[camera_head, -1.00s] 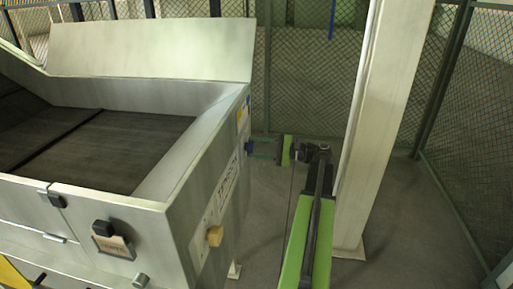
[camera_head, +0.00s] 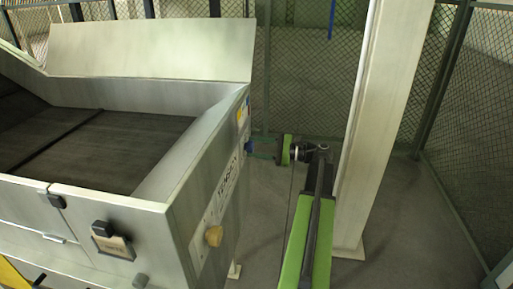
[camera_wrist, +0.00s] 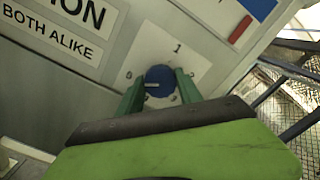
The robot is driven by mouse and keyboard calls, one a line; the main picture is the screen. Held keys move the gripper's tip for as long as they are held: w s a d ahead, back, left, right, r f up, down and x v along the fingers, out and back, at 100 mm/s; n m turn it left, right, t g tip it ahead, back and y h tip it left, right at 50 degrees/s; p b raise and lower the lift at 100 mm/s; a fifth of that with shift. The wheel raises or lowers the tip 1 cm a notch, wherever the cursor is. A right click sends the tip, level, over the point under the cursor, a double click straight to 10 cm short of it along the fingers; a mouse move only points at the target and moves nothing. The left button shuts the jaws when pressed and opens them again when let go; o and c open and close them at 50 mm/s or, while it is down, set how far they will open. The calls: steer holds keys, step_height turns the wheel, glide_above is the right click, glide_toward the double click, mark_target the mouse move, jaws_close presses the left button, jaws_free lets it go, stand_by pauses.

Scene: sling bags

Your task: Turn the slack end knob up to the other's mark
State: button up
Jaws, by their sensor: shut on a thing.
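The blue knob (camera_wrist: 160,74) sits on a white dial plate (camera_wrist: 194,58) in the wrist view. A pale line on the knob points left in that picture. A "1" shows above it; the other marks are small or partly hidden by the fingers. My gripper (camera_wrist: 160,86) has one green finger on each side of the knob and is shut on it. In the head view my gripper (camera_head: 258,148) reaches the far end of the machine's side, at the blue knob (camera_head: 248,146). The yellow knob (camera_head: 213,236) is at the near end of that side; its setting is too small to read.
The metal machine (camera_head: 150,92) with its dark belt fills the left. A pale post (camera_head: 375,120) stands just right of my arm. Mesh fence (camera_head: 470,130) closes the back and right. A "BOTH ALIKE" sign (camera_wrist: 55,35) is near the dial. Floor right of the post is clear.

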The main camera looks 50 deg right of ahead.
steer(key=o, duration=1.4)
steer(key=shift+r, duration=0.1)
steer(key=shift+c, duration=0.2)
steer(key=shift+d, duration=0.1)
steer(key=v, duration=1.7)
steer(key=shift+s, duration=0.25)
